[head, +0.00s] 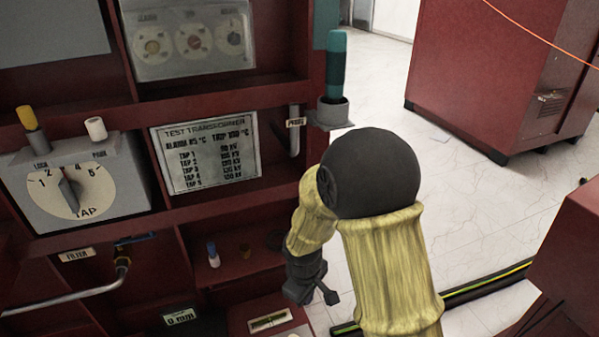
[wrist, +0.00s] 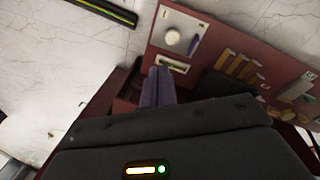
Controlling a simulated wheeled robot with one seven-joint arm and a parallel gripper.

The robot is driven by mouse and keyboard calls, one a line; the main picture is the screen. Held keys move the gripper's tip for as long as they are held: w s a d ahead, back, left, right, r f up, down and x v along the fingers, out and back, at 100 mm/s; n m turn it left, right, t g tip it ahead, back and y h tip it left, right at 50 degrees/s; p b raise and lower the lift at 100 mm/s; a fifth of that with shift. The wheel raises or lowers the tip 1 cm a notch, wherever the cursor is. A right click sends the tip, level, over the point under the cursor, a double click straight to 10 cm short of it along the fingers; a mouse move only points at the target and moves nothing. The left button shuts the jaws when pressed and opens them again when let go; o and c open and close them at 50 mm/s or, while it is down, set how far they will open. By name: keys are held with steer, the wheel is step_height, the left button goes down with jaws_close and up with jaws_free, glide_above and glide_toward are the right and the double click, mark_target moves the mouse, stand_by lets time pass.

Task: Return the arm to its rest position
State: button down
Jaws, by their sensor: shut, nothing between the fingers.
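My arm, in a yellow sleeve with a dark round elbow joint, bends in front of the red cabinet in the head view. My gripper (head: 328,293) hangs low by the cabinet's lower right part, above a small shelf, small and dark there. In the wrist view my gripper (wrist: 158,78) has its purple-grey fingers together, with nothing between them. The fingers point at the red panel edge below a light plate with a round white knob (wrist: 173,37). I cannot tell from these views whether the fingers touch the panel.
The red cabinet carries a tap dial (head: 72,192), a test transformer plate (head: 205,149) and a pipe marked filter (head: 75,297). A teal probe (head: 335,65) stands in a grey holder (head: 332,112). Another red cabinet (head: 480,75) stands behind.

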steer(key=s+d+r+m+t, duration=0.1)
steer(key=s+d+r+m, duration=0.85)
steer(key=d, duration=0.35)
steer(key=w+d+p+v, duration=0.1)
steer(key=w+p+v, duration=0.1)
steer(key=p+v, duration=1)
steer(key=w+r+p+v, duration=0.1)
steer(key=w+p+v, duration=0.1)
steer(key=p+v, duration=1.1)
steer(key=w+d+p+v, duration=0.1)
steer(key=w+p+v, duration=0.2)
steer(key=p+v, duration=0.9)
steer(key=shift+w+d+r+m+y+p, duration=0.3)
steer(key=shift+d+r+m+y+p, duration=0.15)
steer(key=shift+r, duration=0.2)
steer(key=shift+f, duration=0.1)
